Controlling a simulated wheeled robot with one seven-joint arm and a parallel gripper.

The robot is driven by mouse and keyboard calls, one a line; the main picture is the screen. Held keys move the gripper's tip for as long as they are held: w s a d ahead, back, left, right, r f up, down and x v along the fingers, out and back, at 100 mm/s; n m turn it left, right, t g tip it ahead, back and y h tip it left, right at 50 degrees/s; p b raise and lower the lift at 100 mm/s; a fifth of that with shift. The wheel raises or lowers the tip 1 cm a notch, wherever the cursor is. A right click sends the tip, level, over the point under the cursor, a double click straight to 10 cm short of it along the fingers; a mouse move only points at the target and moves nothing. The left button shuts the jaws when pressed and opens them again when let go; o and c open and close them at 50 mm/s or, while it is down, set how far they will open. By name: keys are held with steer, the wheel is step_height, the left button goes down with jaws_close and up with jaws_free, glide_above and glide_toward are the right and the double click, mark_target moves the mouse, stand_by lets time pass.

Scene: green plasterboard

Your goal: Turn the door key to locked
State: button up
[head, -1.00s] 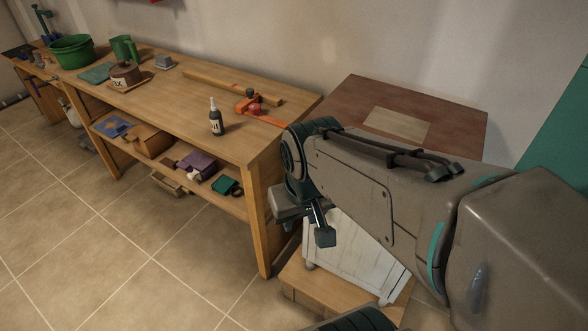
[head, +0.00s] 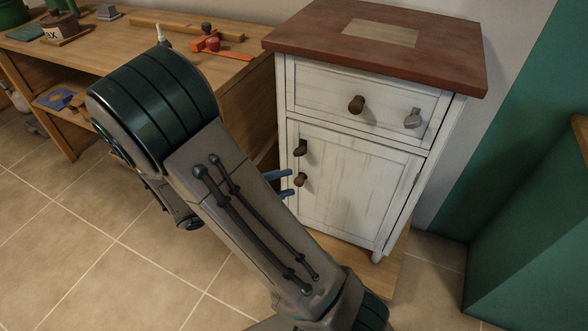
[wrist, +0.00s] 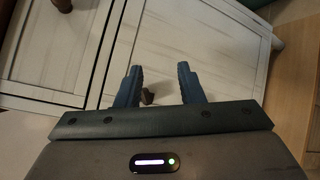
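The white cabinet door (head: 350,190) is closed. Near its left edge are two dark brown fittings: an upper block-like one (head: 301,147), which looks like the key, and a rounder knob (head: 300,180) just below it. My gripper (head: 284,184) has its blue fingers apart at the door's left edge, pointing at the door beside the knob. In the wrist view my gripper (wrist: 159,86) is open, with a small brown fitting (wrist: 147,96) showing between the fingers, nearer the left one. I cannot tell whether it is key or knob, or whether anything touches it.
The drawer above has a brown knob (head: 356,104) and a pale grey key-like fitting (head: 412,118). The cabinet has a red-brown top (head: 450,65). A wooden workbench (head: 130,55) stands left, and a green panel (head: 530,220) right. Tiled floor in front is clear.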

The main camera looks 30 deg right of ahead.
mark_target(296, 155)
steer(key=w+a+f+n+t+h+b, duration=0.3)
steer(key=w+a+f+n+t, duration=0.15)
steer(key=f+t, duration=0.2)
steer(key=shift+m, duration=0.35)
steer(key=x, duration=0.4)
steer(key=b+x, duration=0.1)
steer(key=x, duration=0.9)
steer(key=shift+w+r+b, duration=0.2)
steer(key=shift+w+b, duration=0.2)
jaws_close()
